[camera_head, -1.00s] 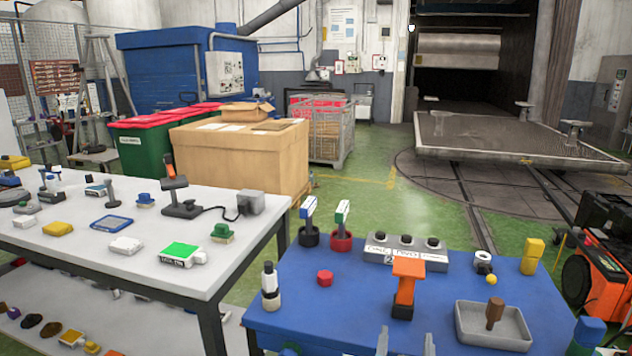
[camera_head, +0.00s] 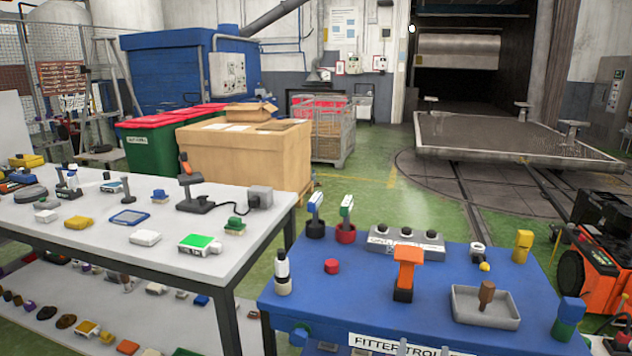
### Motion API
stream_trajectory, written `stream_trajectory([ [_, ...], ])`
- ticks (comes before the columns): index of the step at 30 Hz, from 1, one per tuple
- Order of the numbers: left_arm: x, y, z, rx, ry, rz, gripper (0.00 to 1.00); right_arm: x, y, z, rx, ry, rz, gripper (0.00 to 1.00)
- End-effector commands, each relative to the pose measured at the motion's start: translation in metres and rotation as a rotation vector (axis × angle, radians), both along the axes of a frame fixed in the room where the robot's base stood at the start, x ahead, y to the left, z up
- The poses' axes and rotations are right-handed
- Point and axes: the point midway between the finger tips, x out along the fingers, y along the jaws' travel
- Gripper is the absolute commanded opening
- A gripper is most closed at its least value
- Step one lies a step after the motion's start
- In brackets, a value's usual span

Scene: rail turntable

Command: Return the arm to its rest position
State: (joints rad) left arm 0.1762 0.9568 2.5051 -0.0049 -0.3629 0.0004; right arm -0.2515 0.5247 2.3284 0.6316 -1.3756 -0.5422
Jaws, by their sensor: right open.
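Only the two grey fingertips of my right gripper (camera_head: 424,349) show, at the bottom edge of the head view. They stand apart with a gap between them, in front of the labelled front edge of the blue trolley (camera_head: 340,255). Nothing shows between them; the rest of the right arm is out of the picture. My left gripper is not in view.
The trolley carries an orange-handled tool (camera_head: 405,272), a grey tray (camera_head: 468,313) with a brown-handled object (camera_head: 486,295), a red piece (camera_head: 331,266) and a white bottle (camera_head: 282,270). A white table (camera_head: 110,265) with small items stands left. Green floor lies between them.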

Motion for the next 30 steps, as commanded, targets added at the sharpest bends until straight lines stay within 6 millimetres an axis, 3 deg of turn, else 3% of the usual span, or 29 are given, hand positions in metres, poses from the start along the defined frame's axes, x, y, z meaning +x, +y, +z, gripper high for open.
stream_trajectory([
  [3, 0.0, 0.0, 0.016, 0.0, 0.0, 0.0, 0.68, -0.003, -0.022, -0.031, -0.02, 0.102, -0.026, 0.68],
  [8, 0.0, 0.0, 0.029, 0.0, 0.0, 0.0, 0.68, -0.016, -0.032, -0.089, 0.005, 0.278, 0.018, 0.68],
  [11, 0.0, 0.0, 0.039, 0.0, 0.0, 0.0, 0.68, -0.035, -0.03, -0.135, 0.07, 0.427, 0.074, 0.68],
  [14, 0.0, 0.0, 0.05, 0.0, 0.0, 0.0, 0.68, -0.071, -0.019, -0.187, 0.183, 0.617, 0.146, 0.68],
  [18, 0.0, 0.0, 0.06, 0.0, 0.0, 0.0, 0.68, -0.151, 0.021, -0.251, 0.416, 0.944, 0.277, 0.68],
  [21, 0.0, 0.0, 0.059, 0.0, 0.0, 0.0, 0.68, -0.202, 0.051, -0.27, 0.546, 1.139, 0.356, 0.68],
  [24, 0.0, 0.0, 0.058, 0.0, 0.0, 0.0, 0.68, -0.237, 0.069, -0.272, 0.632, 1.283, 0.398, 0.68],
  [27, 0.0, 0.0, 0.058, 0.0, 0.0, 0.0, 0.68, -0.253, 0.075, -0.271, 0.682, 1.357, 0.387, 0.68],
  [30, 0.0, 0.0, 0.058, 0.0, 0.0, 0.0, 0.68, -0.256, 0.075, -0.271, 0.706, 1.37, 0.366, 0.68],
])
